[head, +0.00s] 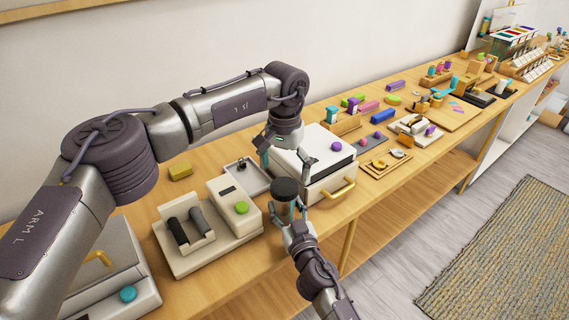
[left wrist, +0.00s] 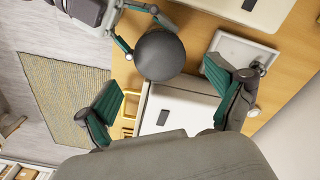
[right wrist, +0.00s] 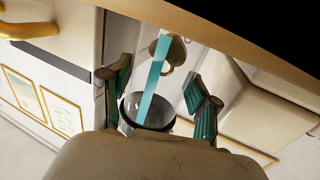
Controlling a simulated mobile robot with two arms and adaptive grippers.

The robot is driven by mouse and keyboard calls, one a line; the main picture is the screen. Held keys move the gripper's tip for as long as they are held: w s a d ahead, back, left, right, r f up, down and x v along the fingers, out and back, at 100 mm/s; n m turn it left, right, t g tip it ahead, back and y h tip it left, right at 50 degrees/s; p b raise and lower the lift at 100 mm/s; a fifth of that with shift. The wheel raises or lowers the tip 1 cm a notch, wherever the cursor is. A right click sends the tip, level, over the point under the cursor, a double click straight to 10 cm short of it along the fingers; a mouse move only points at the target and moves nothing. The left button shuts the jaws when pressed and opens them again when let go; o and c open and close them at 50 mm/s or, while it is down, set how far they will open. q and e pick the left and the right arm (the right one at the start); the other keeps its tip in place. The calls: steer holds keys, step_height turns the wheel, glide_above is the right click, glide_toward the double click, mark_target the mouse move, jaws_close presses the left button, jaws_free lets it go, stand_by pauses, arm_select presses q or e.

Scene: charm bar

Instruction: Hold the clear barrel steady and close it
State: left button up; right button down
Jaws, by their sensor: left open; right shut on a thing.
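The clear barrel (right wrist: 140,85) stands between the fingers of my right gripper (right wrist: 160,92), with a teal strip visible in it and a dark rounded end. In the head view, my right gripper (head: 289,212) is shut on it in front of the white box. A dark round cap (head: 285,188) sits at the barrel's top; whether it is fully seated I cannot tell. The cap also shows in the left wrist view (left wrist: 160,55), beyond my left gripper's fingers. My left gripper (head: 286,157) is open and empty above and behind the cap, apart from it.
A white box (head: 318,158) with a gold handle stands just behind the barrel. A grey tray (head: 240,176) and a cream device with a green button (head: 235,208) stand to the left. Small coloured blocks fill the table farther right. The floor in front is clear beside a rug (head: 500,255).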

arm_select(q)
steer(key=n, duration=0.6)
steer(key=shift+r, duration=0.2)
steer(key=n, duration=0.5)
steer(key=shift+r, duration=0.2)
steer(key=n, duration=0.4)
steer(key=shift+r+n, duration=0.15)
steer(key=shift+n, duration=0.25)
steer(key=n, duration=0.5)
steer(key=shift+r, duration=0.15)
steer(key=n, duration=0.7)
steer(key=shift+r, duration=0.25)
steer(key=n, duration=0.4)
steer(key=shift+r+n, duration=0.15)
steer(key=shift+n, duration=0.25)
steer(key=n, duration=0.4)
steer(key=shift+r+n, duration=0.2)
steer(key=shift+n, duration=0.2)
steer(key=n, duration=0.6)
steer(key=shift+r, duration=0.2)
